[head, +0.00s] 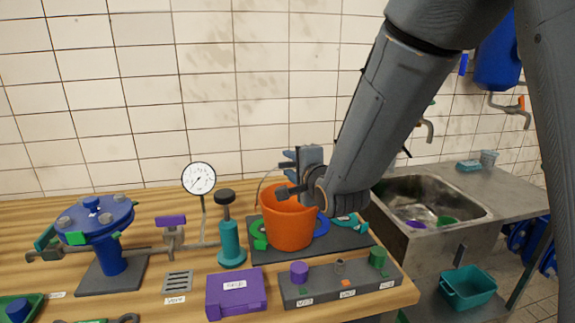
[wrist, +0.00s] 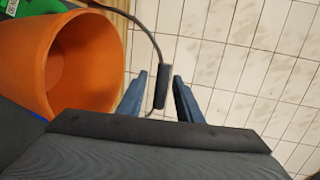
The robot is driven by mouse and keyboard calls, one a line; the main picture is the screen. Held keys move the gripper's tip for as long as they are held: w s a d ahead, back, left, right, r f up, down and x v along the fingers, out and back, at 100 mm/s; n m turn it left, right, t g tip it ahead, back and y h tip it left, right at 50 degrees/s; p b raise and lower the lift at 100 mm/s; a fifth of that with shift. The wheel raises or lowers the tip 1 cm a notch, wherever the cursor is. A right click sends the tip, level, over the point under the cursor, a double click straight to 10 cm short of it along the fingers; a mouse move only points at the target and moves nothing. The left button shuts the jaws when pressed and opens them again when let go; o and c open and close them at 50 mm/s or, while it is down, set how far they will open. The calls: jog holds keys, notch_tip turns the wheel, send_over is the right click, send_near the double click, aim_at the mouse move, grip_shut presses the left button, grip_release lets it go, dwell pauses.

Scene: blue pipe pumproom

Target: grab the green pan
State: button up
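No object is clearly a green pan. A dark green shallow tray (head: 12,301) at the lower left edge of the head view, cut off, holds a blue piece. A small green item (head: 446,220) lies in the sink, its shape unclear. My gripper (wrist: 158,76) is at the orange bucket (head: 289,222). In the wrist view its two blue-grey fingers stand apart, with the black grip of the bucket's wire handle (wrist: 164,86) between them. A gap shows beside the left finger. The bucket also shows at the left of the wrist view (wrist: 88,60).
The wooden bench carries a blue flanged valve (head: 94,215), a gauge (head: 199,179), a teal pump (head: 231,245), a purple case (head: 236,294) and a grey block with fittings (head: 340,284). A metal sink (head: 400,199) and a teal bin (head: 468,288) are at right.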

jog(key=v, duration=0.7)
jog(key=shift+p+v, duration=1.2)
jog(key=shift+d+f, duration=0.1)
jog(key=s+d+f+n+g+h, duration=0.2)
jog(key=s+d+f+n+g, duration=0.1)
jog(key=d+f, duration=0.1)
jog(key=s+d+f+n+g+h, duration=0.2)
jog(key=s+d+f+n+g, duration=0.1)
jog(key=s+d+f, duration=0.1)
jog(key=s+d+f+n+g+h, duration=0.2)
jog(key=s+d+f+n+g, duration=0.1)
jog(key=d+f, duration=0.3)
jog(key=shift+s+d+n, duration=0.15)
jog(key=shift+d, duration=0.35)
jog(key=shift+s+d+n, duration=0.15)
jog(key=shift+s+d, duration=0.05)
jog(key=shift+d, duration=0.35)
jog(key=s+d+n+g, duration=0.1)
jog(key=s, duration=0.1)
jog(key=s+d+n+g, duration=0.1)
jog(key=s, duration=0.2)
jog(key=s+d+f+n+g, duration=0.1)
jog(key=s+g, duration=0.1)
jog(key=s, duration=0.1)
jog(key=shift+s+d+f+n, duration=0.1)
jog(key=shift+s+n, duration=0.15)
jog(key=shift+n, duration=0.15)
jog(key=shift+c, duration=1)
jog(key=shift+s, duration=0.2)
